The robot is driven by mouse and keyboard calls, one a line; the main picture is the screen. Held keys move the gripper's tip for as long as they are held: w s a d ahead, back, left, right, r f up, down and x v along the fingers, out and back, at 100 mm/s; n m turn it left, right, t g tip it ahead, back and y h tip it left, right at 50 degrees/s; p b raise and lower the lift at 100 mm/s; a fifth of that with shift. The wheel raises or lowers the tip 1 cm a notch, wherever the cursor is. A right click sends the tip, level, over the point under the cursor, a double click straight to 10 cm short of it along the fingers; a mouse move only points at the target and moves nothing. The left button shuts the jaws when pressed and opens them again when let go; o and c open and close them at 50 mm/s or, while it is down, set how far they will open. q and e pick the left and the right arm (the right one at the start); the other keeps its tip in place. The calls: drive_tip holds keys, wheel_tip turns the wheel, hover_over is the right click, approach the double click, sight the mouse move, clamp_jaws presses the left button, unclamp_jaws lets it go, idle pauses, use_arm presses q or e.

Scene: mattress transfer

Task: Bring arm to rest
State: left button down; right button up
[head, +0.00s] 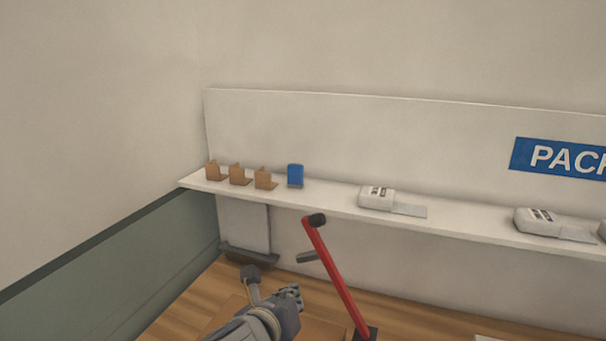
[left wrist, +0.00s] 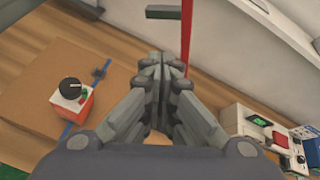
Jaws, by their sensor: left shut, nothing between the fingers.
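My left gripper (head: 291,294) is low in the middle of the head view, above the wooden surface and left of a red post. In the left wrist view my left gripper (left wrist: 172,60) has its fingers together with nothing between them. The red post also shows just past the fingertips in that view; I cannot tell whether they touch it. My right gripper is in neither view. No mattress can be made out.
The red post (head: 338,282) leans with a black top. A white shelf (head: 330,203) bears brown brackets (head: 240,175), a blue item (head: 295,174) and white devices (head: 377,198). A red-and-white box (left wrist: 72,98) with a black knob stands on a brown board (left wrist: 45,75).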

use_arm(q)
drive_tip(key=s+a+f+n+g+y, duration=0.1)
drive_tip(key=s+a+f+n+g, duration=0.2)
drive_tip(key=s+a+f+n, duration=0.5)
drive_tip(key=s+a+f+n+g+y, duration=0.15)
drive_tip(key=s+a+f+n, duration=0.25)
drive_tip(key=s+f+n, duration=0.65)
drive_tip(key=s+a+f+n+g+y, duration=0.1)
drive_tip(key=s+a+f+n+g, duration=0.4)
drive_tip(key=s+n, duration=0.7)
wheel_tip(320, 180, down, 37)
drive_tip(key=s+a+n+b, duration=0.1)
drive_tip(key=n+b, duration=0.2)
drive_tip(key=b, duration=0.5)
drive_tip(key=s+a+f+b, duration=0.1)
drive_tip(key=s+f+b, duration=0.2)
drive_tip(key=s+f, duration=0.5)
drive_tip(key=s+a+f+g+b, duration=0.1)
drive_tip(key=s+a+f+b, duration=0.1)
drive_tip(key=s+f, duration=0.6)
wheel_tip(320, 180, down, 5)
drive_tip(key=shift+s+f+m+b, duration=0.1)
drive_tip(key=shift+s+m+b, duration=0.2)
drive_tip(key=shift+b, duration=0.45)
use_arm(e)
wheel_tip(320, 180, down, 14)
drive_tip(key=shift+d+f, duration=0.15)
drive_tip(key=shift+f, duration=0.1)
